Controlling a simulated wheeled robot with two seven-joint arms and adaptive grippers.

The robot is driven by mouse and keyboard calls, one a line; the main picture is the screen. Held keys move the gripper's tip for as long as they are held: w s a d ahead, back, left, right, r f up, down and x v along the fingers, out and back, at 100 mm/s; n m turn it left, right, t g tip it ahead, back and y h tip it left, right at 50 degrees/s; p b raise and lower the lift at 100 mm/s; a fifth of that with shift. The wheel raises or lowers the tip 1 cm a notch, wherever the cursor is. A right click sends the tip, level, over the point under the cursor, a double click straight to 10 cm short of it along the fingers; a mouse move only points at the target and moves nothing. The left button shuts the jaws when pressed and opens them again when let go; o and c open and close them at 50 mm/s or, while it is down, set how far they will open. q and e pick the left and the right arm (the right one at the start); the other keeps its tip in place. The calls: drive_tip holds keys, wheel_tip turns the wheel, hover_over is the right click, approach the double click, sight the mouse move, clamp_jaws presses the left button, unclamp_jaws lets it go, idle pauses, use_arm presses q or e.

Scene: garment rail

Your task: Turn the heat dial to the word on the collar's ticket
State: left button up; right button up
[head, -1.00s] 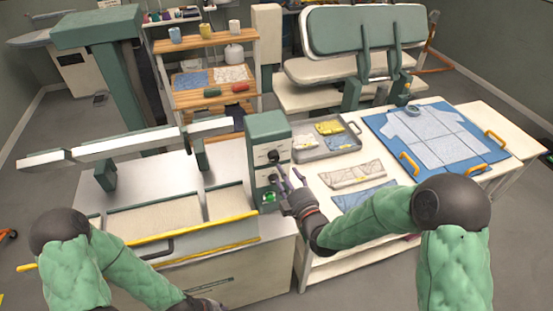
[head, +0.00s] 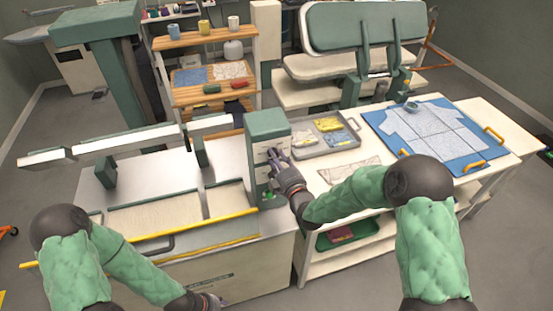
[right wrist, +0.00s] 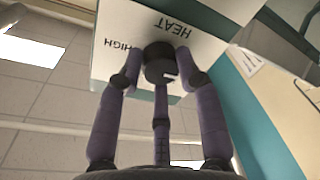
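The heat dial (right wrist: 160,66) is a dark knob with a white mark, on a white panel lettered HEAT and HIGH, both upside down in the right wrist view. My right gripper (right wrist: 160,62) has a finger against each side of the dial and a middle finger pointing at it. In the head view my right gripper (head: 275,160) is at the front of the green control box (head: 266,124) and hides the dial there. My left gripper (head: 215,301) is low at the bottom edge, its fingers unclear. A pale flat piece (head: 350,168), possibly a collar, lies on the table; no ticket is readable.
A grey tray (head: 312,149) with folded garments stands right of the control box. A blue board (head: 385,130) with a light blue shirt lies farther right. The press table with a yellow bar (head: 200,243) is on the left.

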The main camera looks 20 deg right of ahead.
drive_tip(key=c, duration=0.3)
drive_tip(key=shift+a+f+m+t+h+b, duration=0.1)
drive_tip(key=shift+m+t+h+b, duration=0.3)
drive_tip(key=shift+m+b, duration=4.2)
drive_tip(key=shift+a+f+m+t+h+b, duration=0.1)
drive_tip(key=shift+m+h+b, duration=0.5)
drive_tip(key=shift+m+b, duration=3.95)
drive_tip(key=shift+m+t+h+b, duration=0.2)
drive_tip(key=shift+m+h+b, duration=0.3)
drive_tip(key=shift+m+b, duration=4.05)
drive_tip(key=shift+r+n+b, duration=0.1)
drive_tip(key=shift+n+b, duration=0.7)
drive_tip(key=shift+b, duration=0.3)
